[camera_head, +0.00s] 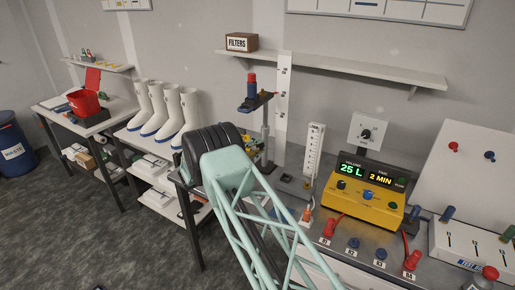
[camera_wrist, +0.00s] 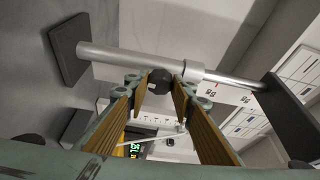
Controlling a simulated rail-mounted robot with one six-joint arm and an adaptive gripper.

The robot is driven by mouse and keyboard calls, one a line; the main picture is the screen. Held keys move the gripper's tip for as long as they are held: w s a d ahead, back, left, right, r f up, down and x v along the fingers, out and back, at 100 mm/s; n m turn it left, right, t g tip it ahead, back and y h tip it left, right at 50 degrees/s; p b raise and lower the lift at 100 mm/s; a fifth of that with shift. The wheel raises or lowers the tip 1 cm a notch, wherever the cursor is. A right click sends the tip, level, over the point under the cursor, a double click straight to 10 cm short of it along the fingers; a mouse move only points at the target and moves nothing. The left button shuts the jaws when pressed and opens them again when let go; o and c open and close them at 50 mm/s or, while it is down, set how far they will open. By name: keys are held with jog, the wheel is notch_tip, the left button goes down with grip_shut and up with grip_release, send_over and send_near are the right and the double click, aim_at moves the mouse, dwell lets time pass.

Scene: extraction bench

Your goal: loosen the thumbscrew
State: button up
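The thumbscrew is a round dark knob (camera_wrist: 160,82) on the collar of a metal stand, seen in the wrist view. The stand's grey post (camera_wrist: 125,58) lies sideways in that view, with its dark base at the left and a thinner rod at the right. My gripper (camera_wrist: 160,80) has its two brown-padded fingers on either side of the knob, tips close to its edges. I cannot tell whether the pads touch it. In the head view the stand (camera_head: 265,130) is upright behind my arm, which hides my fingers and the knob.
A dark bracket (camera_head: 256,103) with a red-topped item sits on top of the stand. A white scale block (camera_head: 313,160) and a yellow control unit (camera_head: 364,197) stand to the right on the bench. White boots (camera_head: 160,108) stand left. A wall shelf (camera_head: 340,68) is above.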

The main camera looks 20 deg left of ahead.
jog(key=o, duration=0.4)
jog(key=shift+s+a, duration=0.1)
jog(key=shift+s, duration=0.05)
jog(key=shift+v, duration=5.85)
jog(key=shift+r, duration=0.1)
